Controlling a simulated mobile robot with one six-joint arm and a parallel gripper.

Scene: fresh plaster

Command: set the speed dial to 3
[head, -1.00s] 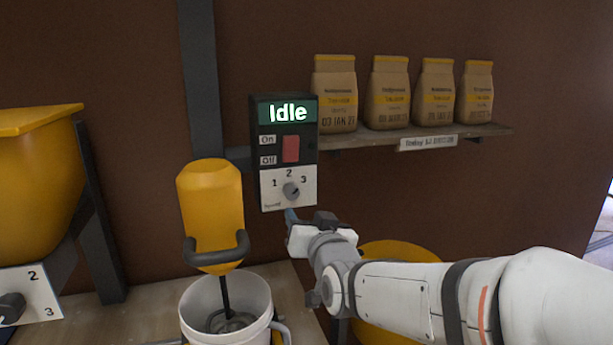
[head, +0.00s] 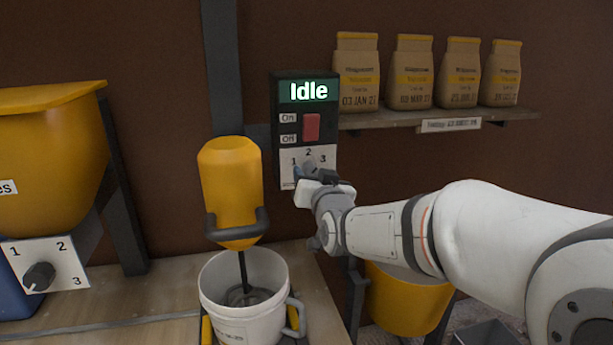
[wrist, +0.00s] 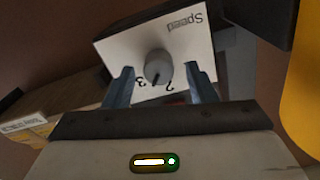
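The speed dial is a grey round knob (wrist: 158,67) on a white plate (wrist: 187,50) marked "Speed", upside down in the wrist view. A dark mark on the knob faces the printed 2 and 3; I cannot tell exactly which it meets. In the head view the plate (head: 326,160) sits at the bottom of a dark control box (head: 275,115), its knob largely hidden by my gripper (head: 303,174). My gripper is open in the wrist view (wrist: 160,70), one blue-grey finger on each side of the knob. Contact with it is not clear.
The box has a lit "Idle" display (head: 308,91) and red switch (head: 311,127). A yellow mixer (head: 230,185) hangs over a white bucket (head: 245,315) to the left. A second dial (head: 39,277) is at far left. A shelf (head: 400,120) with paper bags is right.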

